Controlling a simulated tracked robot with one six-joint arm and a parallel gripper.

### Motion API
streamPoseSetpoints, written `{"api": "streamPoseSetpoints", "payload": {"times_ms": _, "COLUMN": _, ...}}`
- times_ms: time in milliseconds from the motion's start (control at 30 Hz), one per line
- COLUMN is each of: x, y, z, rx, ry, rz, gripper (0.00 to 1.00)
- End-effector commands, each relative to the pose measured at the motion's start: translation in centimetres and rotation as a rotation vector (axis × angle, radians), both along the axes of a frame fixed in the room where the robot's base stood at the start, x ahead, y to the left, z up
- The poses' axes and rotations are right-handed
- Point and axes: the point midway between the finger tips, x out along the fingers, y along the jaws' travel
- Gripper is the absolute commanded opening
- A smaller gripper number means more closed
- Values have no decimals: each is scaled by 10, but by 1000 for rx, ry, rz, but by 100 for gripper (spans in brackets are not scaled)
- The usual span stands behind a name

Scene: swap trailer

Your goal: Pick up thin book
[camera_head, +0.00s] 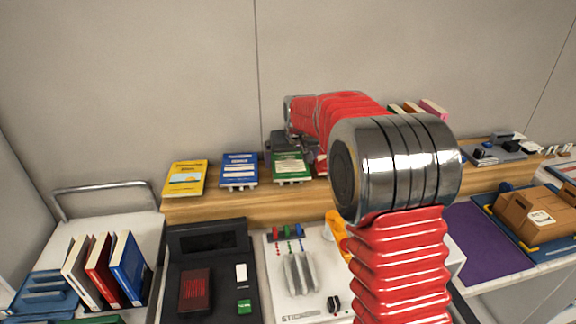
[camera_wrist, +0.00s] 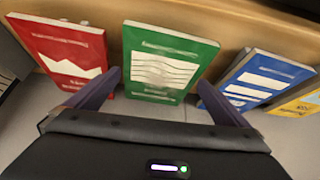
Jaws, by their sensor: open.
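Several thin-looking books lean on the wooden ledge at the back. A green book (camera_head: 290,167) stands below my gripper in the head view. In the wrist view the green book (camera_wrist: 167,65) is centred ahead of my gripper (camera_wrist: 158,80). My gripper is open and empty, one finger at each side of the green book's lower part. I cannot tell whether the fingers touch it. A blue book (camera_head: 239,171), a yellow book (camera_head: 186,179) and a mostly hidden red book (camera_head: 321,164) flank it. The red book (camera_wrist: 66,58) shows fully in the wrist view.
My arm hides part of the ledge (camera_head: 225,205) at centre right. A white tray with upright books (camera_head: 106,270) stands at lower left, beside a black device (camera_head: 208,275). A brown case (camera_head: 535,212) is at right. Narrow gaps separate the ledge books.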

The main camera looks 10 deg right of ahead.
Motion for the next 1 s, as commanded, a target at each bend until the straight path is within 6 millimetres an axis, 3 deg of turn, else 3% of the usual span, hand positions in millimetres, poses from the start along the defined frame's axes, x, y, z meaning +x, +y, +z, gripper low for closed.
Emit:
{"api": "streamPoseSetpoints", "payload": {"times_ms": 167, "x": 0, "y": 0, "z": 0, "rx": 0, "ry": 0, "rz": 0, "gripper": 100}}
{"api": "streamPoseSetpoints", "payload": {"times_ms": 667, "x": 0, "y": -1, "z": 0, "rx": 0, "ry": 0, "rz": -1, "gripper": 66}}
{"api": "streamPoseSetpoints", "payload": {"times_ms": 1000, "x": -1, "y": -1, "z": 3, "rx": 0, "ry": -2, "rz": -1, "gripper": 65}}
